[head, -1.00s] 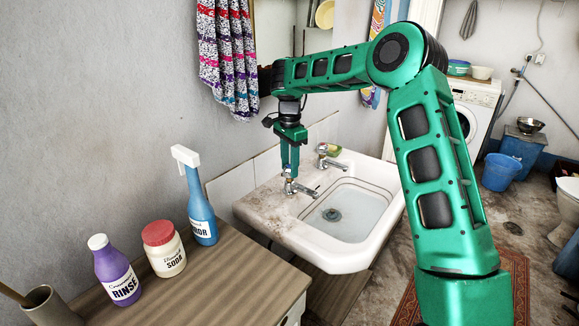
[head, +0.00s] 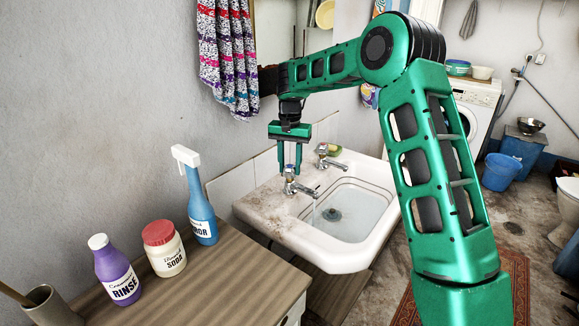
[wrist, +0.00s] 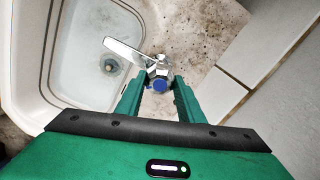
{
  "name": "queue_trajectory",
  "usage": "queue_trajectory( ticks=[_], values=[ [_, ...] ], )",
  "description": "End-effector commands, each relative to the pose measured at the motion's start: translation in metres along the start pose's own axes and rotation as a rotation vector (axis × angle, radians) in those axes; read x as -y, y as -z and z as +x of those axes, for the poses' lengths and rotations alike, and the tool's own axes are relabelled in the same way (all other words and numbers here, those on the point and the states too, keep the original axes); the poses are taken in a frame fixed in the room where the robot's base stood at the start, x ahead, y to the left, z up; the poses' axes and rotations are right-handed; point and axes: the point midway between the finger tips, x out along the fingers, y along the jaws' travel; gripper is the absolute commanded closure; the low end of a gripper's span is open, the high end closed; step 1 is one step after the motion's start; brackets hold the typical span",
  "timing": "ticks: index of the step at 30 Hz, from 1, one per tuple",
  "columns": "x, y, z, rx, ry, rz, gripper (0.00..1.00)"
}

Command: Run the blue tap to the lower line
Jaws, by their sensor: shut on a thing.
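The blue tap (head: 291,187) stands on the near back-left part of the white sink (head: 260,215). Its blue cap (wrist: 159,86) shows in the wrist view, between my fingertips. My gripper (head: 290,171) points down from above and is shut on the tap's head. The tap's spout (wrist: 122,47) reaches over the basin. A faint thin stream seems to fall below the spout in the head view. Clear water (head: 362,212) appears to lie in the basin over the drain (head: 332,214). Dark lines run around the basin wall; which is the lower line is hard to tell.
A blue spray bottle (head: 202,215), soda jar (head: 164,248) and purple rinse bottle (head: 115,270) stand on the wooden counter (head: 225,285). A striped towel (head: 230,60) hangs above.

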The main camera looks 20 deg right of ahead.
Motion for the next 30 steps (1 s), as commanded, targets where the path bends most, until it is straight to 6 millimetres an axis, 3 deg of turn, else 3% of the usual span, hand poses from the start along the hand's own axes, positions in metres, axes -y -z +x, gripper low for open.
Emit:
queue_trajectory(
  ticks=[21, 22, 23, 24, 30],
  values=[
    [0.0032, 0.0030, -0.0036, -0.012, 0.009, -0.078, 0.88],
    [0.0032, 0.0031, -0.0037, -0.012, 0.009, -0.078, 0.59],
    [0.0031, 0.0030, -0.0035, -0.012, 0.009, -0.077, 0.51],
    [0.0028, 0.0027, -0.0033, -0.011, 0.008, -0.077, 0.47],
    [0.0013, 0.0014, -0.0019, -0.006, 0.004, -0.076, 0.47]
  ],
)
